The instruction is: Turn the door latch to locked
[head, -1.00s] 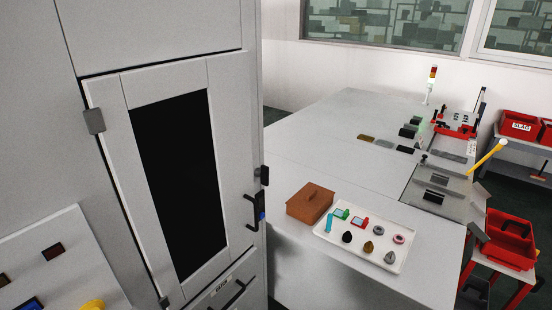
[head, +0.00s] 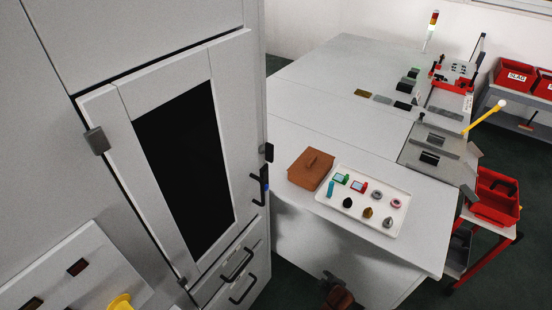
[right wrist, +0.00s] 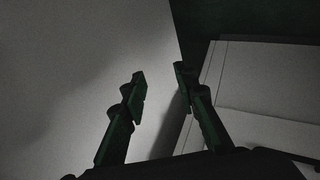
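The grey cabinet door (head: 105,130) with a dark window (head: 185,165) looks closed in its frame. My left gripper is not in view.
Drawers with black handles (head: 237,264) are below the door. To the right, a table holds a brown lidded box (head: 310,169) and a white tray (head: 398,216) of small items. Red bins (head: 494,200) stand beyond. Floor shows between cabinet and table.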

